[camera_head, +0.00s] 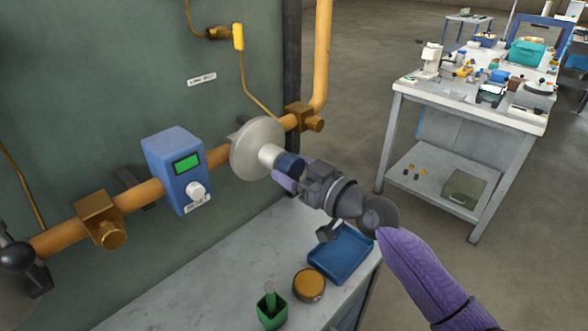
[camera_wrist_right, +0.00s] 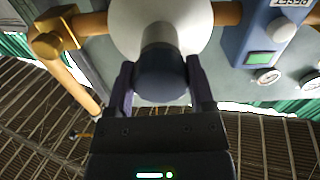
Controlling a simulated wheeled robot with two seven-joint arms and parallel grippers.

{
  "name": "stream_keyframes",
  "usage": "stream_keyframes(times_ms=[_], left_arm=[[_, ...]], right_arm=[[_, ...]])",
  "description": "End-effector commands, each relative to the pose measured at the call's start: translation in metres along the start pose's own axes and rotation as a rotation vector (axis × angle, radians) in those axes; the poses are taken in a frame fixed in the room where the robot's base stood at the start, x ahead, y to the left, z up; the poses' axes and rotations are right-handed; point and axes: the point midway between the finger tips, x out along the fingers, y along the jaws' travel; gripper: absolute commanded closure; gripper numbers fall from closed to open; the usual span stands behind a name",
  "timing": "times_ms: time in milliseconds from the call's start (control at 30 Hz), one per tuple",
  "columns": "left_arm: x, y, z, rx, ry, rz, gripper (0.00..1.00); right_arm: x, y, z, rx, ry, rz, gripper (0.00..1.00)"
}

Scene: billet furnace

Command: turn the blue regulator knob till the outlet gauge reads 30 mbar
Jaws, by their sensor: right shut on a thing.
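The blue regulator knob (camera_head: 289,162) is at the front of a pale round regulator body (camera_head: 255,148) on the orange pipe. My right gripper (camera_head: 292,169) is at the knob with a finger on either side. In the right wrist view, my right gripper (camera_wrist_right: 161,82) is shut on the dark blue knob (camera_wrist_right: 162,78), below the regulator's silver neck. My left gripper is out of view.
A blue box with a green display (camera_head: 177,170) sits on the pipe left of the regulator. A bench below holds a blue tray (camera_head: 320,263), a round amber-topped container (camera_head: 309,285) and a green holder (camera_head: 271,311). A cluttered table (camera_head: 467,103) stands farther right.

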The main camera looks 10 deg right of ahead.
Motion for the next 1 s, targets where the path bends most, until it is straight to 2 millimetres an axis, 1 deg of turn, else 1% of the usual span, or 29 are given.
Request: stream_keyframes(times_ms=[267,1000], left_arm=[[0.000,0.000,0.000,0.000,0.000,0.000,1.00],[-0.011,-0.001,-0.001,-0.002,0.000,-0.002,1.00]], right_arm=[[0.000,-0.001,0.000,0.126,0.000,0.000,0.90],[0.000,-0.002,-0.002,0.787,0.000,0.001,0.90]])
